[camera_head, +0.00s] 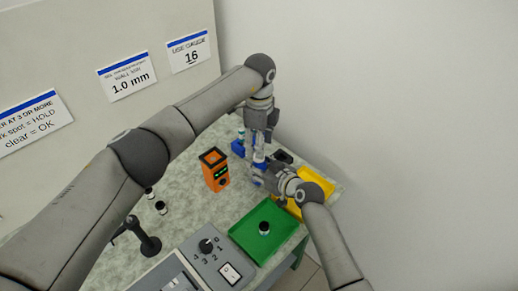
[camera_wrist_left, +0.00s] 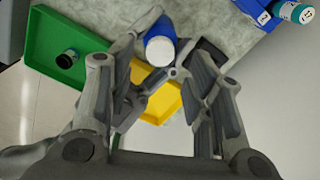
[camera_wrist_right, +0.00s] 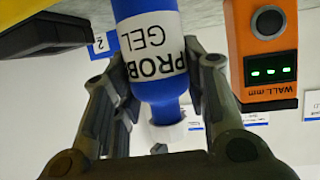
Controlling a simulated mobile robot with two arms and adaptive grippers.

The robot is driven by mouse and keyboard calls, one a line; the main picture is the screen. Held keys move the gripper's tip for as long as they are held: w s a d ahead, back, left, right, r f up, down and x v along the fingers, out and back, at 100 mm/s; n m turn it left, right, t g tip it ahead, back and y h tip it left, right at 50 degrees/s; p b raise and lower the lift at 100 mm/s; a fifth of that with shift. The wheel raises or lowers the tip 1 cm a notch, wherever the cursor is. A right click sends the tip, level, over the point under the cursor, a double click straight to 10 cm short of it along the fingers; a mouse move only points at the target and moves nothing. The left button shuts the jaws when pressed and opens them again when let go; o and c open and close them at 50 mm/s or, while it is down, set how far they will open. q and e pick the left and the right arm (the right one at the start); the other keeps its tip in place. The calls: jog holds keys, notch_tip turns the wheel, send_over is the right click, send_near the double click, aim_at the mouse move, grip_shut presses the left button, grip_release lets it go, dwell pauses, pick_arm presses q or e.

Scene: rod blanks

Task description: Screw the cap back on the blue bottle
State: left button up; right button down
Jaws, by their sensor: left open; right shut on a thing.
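The blue bottle (camera_wrist_right: 155,55), with a white label reading "PROBE GEL", is held between the fingers of my right gripper (camera_wrist_right: 160,80). It also shows in the left wrist view (camera_wrist_left: 159,28). A white piece (camera_wrist_right: 166,132), which looks like the cap, sits at the bottle's top end; it also shows in the left wrist view (camera_wrist_left: 160,51). I cannot tell how tightly it is seated. My left gripper (camera_wrist_left: 163,65) is open, its fingers apart on either side of the bottle's top, above the right gripper in the head view (camera_head: 257,172).
An orange wall gauge (camera_head: 215,170) stands beside the bottle. A green tray (camera_head: 284,229) with a dark rod piece and a yellow tray (camera_head: 318,180) lie at the right edge. A blue holder (camera_wrist_left: 257,14) and teal-labelled container (camera_wrist_left: 297,12) are near. A control box (camera_head: 222,262) is in front.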

pick_arm(q)
jog(key=shift+r, duration=0.1)
jog(key=shift+c, duration=0.4)
jog(key=shift+r, duration=0.15)
jog(key=shift+c, duration=0.9)
notch_tip(320, 180, up, 3)
jog(key=shift+r, duration=0.1)
jog(key=shift+f, duration=4.05)
jog(key=c, duration=0.7)
jog(key=o, duration=1)
jog(key=shift+c, duration=0.2)
